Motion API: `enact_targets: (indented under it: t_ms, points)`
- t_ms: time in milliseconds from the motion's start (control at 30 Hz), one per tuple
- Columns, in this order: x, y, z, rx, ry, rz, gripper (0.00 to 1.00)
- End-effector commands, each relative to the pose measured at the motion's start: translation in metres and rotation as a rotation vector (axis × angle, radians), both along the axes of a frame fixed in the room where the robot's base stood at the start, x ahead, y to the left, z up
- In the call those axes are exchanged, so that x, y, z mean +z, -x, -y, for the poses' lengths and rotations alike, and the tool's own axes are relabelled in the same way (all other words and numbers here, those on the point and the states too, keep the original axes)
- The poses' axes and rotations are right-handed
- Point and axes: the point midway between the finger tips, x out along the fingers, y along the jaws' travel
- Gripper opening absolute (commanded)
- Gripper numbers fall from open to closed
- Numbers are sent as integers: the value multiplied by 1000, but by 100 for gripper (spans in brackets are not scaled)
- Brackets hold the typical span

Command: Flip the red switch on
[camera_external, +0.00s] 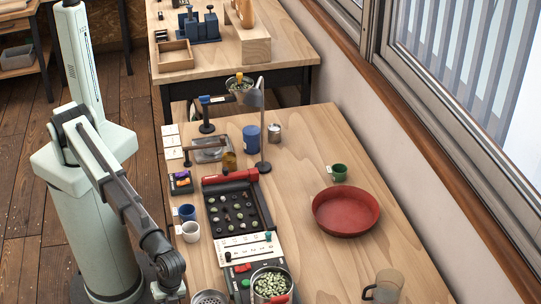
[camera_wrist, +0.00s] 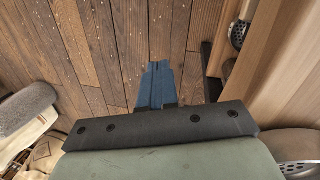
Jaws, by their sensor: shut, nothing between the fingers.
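A dark panel (camera_external: 236,275) lies at the near edge of the table, in front of a white slider panel (camera_external: 249,247). A small red part (camera_external: 243,267), which may be the red switch, sits on it near a green button (camera_external: 245,283). Its on or off position is too small to tell. My gripper's blue fingers (camera_wrist: 155,86) are shut with nothing between them, pointing down over the wooden floor beside the table in the wrist view. In the external view the arm's end hangs left of the table near the bottom edge, apart from the panel. The wrist view does not show the panel.
A metal pot of green beans (camera_external: 270,283) stands right of the panel. A white cup (camera_external: 190,231) and blue cup (camera_external: 187,212) stand at the table's left edge. A bean tray (camera_external: 262,207) lies behind. A red bowl (camera_external: 346,212) is at right; bare wood lies between.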

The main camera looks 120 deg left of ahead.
Motion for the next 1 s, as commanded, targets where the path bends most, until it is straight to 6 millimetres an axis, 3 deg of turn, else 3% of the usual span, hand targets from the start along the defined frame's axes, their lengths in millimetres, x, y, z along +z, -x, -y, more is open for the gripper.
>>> enact_targets:
  t_ms: [367,567,667,800,1000]
  points:
    - [90,-58,-16,-85,-50,128,0]
    - [145,-86,-34,-129,-89,197,0]
    - [174,-101,-58,-148,-118,233,0]
    - [207,-120,-111,-173,-167,272,0]
    - [231,-131,-167,-196,-218,295,0]
